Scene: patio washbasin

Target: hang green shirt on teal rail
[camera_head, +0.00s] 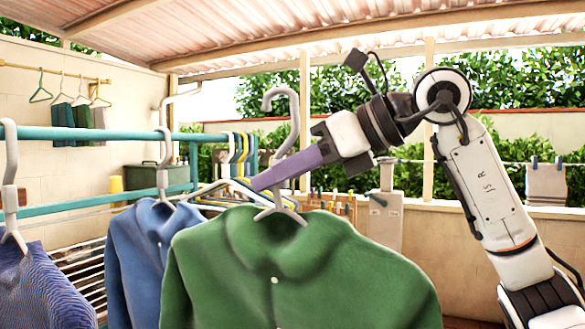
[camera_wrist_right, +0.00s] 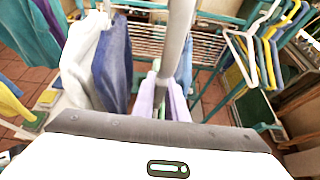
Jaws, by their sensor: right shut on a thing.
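The green shirt (camera_head: 300,265) hangs from a grey hanger (camera_head: 294,122) in the middle foreground of the head view. My right gripper (camera_head: 268,178) reaches in from the right, its purple fingers shut on the hanger's neck. The hook points up, open to the left, and appears apart from the rail, to the right of its visible span. The teal rail (camera_head: 90,133) runs across the left. A blue shirt (camera_head: 145,250) and a striped navy shirt (camera_head: 45,285) hang on it. In the right wrist view, the lavender fingertips (camera_wrist_right: 162,100) show beside the grey stem. My left gripper is not in view.
Spare hangers in several colours (camera_head: 238,150) hang beyond the rail. A dark green box (camera_head: 158,178) stands behind it. Small cloths hang from a brass wall rail (camera_head: 60,73) at the far left. A grey cloth (camera_head: 546,186) hangs at the right. The blue shirt is close beside the green one.

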